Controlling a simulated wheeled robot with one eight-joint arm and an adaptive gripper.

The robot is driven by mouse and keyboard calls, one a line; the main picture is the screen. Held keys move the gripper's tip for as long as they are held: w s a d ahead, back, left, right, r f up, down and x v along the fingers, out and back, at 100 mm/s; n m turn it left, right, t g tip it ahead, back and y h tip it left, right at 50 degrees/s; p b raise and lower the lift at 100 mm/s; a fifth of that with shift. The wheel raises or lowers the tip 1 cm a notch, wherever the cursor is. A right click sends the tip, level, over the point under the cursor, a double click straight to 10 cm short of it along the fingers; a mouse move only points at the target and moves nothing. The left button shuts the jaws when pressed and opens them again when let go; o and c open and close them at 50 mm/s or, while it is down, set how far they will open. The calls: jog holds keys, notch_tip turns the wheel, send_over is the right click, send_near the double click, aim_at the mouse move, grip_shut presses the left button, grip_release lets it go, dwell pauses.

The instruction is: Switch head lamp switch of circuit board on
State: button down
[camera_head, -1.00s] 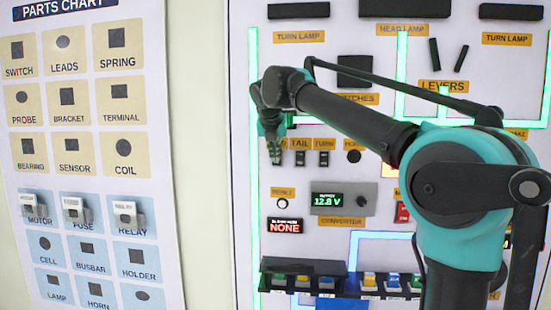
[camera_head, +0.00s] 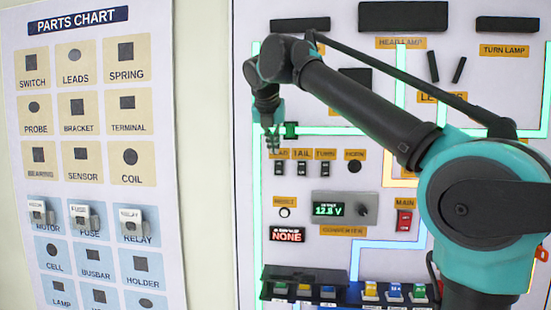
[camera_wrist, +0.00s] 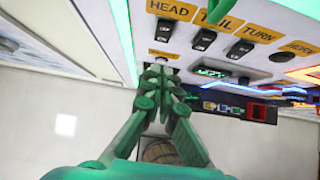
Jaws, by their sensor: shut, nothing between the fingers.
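The head lamp switch is a small black rocker (camera_head: 279,169) under the HEAD label (camera_head: 280,154), leftmost of a row of three on the white circuit board (camera_head: 390,265). In the wrist view the same switch (camera_wrist: 165,31) shows just beyond my fingertips. I cannot tell its position. My gripper (camera_head: 273,147) is shut and empty, in front of the board and slightly above and left of the switch in the head view. In the wrist view my gripper (camera_wrist: 161,74) has its green fingers together below the switch row. Contact with the board cannot be made out.
The TAIL switch (camera_head: 302,169) and TURN switch (camera_head: 325,169) sit close to the right, with a HORN button (camera_head: 354,167) beyond. A converter display (camera_head: 328,210) and red main switch (camera_head: 404,221) lie lower. A parts chart (camera_head: 95,140) stands left.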

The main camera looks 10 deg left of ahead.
aim_at(277, 168)
jog(key=shift+v, duration=1)
jog(key=shift+s+f+g, duration=0.15)
jog(key=shift+f+g, duration=0.25)
jog(key=shift+f, duration=0.2)
jog(key=shift+f, duration=0.1)
jog(key=shift+w+r+x, duration=0.3)
jog(key=shift+w+x, duration=0.1)
jog(key=shift+x, duration=1.7)
jog(key=shift+w+r+x, duration=0.3)
jog(key=shift+w+x, duration=0.1)
jog(key=shift+x, duration=1.75)
jog(key=shift+w+r+x, duration=0.3)
jog(key=shift+w+x, duration=0.1)
jog(key=shift+x, duration=1.7)
